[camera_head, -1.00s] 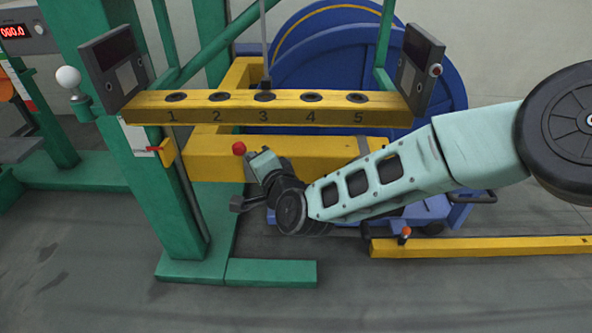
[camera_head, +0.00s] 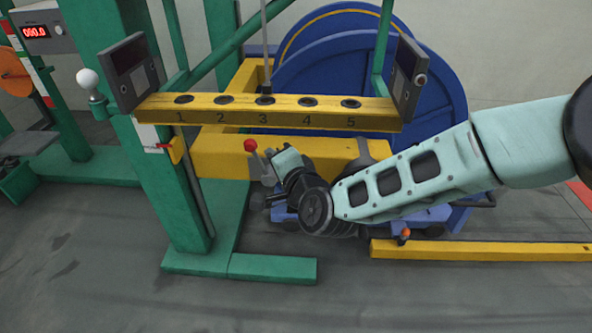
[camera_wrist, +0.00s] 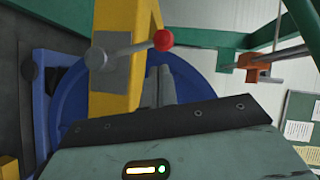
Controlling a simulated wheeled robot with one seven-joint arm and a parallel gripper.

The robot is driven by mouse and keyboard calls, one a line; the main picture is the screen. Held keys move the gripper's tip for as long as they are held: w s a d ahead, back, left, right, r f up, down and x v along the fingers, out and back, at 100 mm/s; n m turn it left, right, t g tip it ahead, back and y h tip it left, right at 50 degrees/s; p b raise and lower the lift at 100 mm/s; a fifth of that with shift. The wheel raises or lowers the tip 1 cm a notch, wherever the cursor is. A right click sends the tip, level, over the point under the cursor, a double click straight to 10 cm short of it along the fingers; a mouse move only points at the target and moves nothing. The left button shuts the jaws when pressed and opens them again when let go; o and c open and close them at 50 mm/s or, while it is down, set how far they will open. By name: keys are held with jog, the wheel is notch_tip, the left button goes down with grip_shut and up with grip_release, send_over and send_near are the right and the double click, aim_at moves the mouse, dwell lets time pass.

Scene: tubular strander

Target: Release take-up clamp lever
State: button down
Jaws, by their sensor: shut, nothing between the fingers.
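The clamp lever has a red ball knob (camera_head: 250,145) and shows in front of the yellow beam in the head view. In the wrist view its red knob (camera_wrist: 163,40) is at the right end of a thin grey rod. The rod runs left to a round grey hub (camera_wrist: 97,58) on a plate on the yellow beam. My gripper (camera_wrist: 159,82) is shut and empty, its two grey fingers side by side just below the knob in the picture. I see no clear contact with the lever.
A yellow numbered bar (camera_head: 265,113) crosses above my wrist. A green post (camera_head: 172,190) stands at left and a blue reel (camera_head: 365,70) behind. A yellow floor rail (camera_head: 480,250) lies at lower right. Open floor is in front.

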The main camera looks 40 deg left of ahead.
jog(key=p+v, duration=0.2)
jog(key=v, duration=0.5)
jog(key=shift+s+d+r, duration=0.2)
jog(key=shift+d+r, duration=0.05)
jog(key=shift+r, duration=0.15)
jog(key=s+d+r+n+g+h, duration=0.25)
jog(key=s+d+h, duration=0.2)
jog(key=d, duration=0.95)
jog(key=s+d+r+n+g+h, duration=0.25)
jog(key=s+d+n+h, duration=0.2)
jog(key=d, duration=0.95)
jog(key=s+d+r+n+g+h, duration=0.25)
jog(key=d+h, duration=0.25)
jog(key=d, duration=0.9)
notch_tip(320, 180, up, 39)
jog(key=p, duration=3.8)
jog(key=shift+s+p, duration=0.4)
jog(key=shift+s, duration=0.05)
